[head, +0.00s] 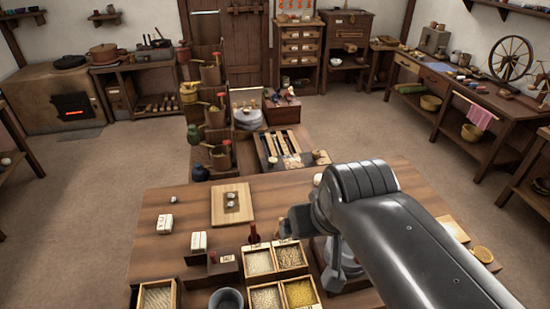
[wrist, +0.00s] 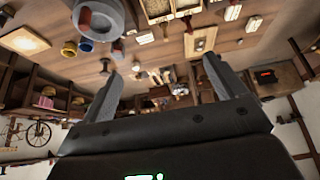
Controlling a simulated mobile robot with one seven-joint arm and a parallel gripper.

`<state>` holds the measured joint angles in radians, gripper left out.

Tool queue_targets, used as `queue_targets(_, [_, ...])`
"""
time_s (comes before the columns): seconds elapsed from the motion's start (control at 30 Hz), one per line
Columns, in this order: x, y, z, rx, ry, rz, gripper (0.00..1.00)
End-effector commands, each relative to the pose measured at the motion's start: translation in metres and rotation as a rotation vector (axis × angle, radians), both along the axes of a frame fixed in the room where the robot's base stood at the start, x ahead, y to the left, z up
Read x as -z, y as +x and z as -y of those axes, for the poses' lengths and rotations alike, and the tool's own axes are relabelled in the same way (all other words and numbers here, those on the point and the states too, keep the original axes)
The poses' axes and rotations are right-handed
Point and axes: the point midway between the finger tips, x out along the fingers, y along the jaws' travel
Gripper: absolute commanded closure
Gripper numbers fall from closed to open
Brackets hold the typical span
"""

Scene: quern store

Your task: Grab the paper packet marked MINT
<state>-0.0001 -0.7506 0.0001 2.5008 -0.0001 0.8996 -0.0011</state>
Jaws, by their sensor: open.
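Two small white paper packets stand on the wooden table in the head view, one at the left (head: 165,223) and one nearer the boxes (head: 199,242). They also show at the top right of the wrist view, (wrist: 253,23) and (wrist: 232,12). Their print is too small to read, so I cannot tell which is marked MINT. A pale block (wrist: 145,37), perhaps another packet, shows in the wrist view below the grain boxes. My gripper (wrist: 163,78) is open with nothing between its fingers. In the head view my arm largely hides it, above the table right of the packets.
A wooden board (head: 218,212) with small stones lies behind the packets. Open grain boxes (head: 268,298) and a grey bowl (head: 226,299) fill the table's front. The table's left side around the packets is fairly clear.

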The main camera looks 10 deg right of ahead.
Motion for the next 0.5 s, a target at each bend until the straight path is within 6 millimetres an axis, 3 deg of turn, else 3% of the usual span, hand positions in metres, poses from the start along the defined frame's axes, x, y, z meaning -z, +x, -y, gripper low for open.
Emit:
queue_targets(0.17, [-0.001,0.005,0.001,0.001,-0.002,-0.009,0.11])
queue_targets(0.27, [-0.002,0.017,0.002,0.003,-0.008,-0.035,0.11])
queue_targets(0.5, [-0.001,0.073,0.011,0.004,-0.027,-0.139,0.11])
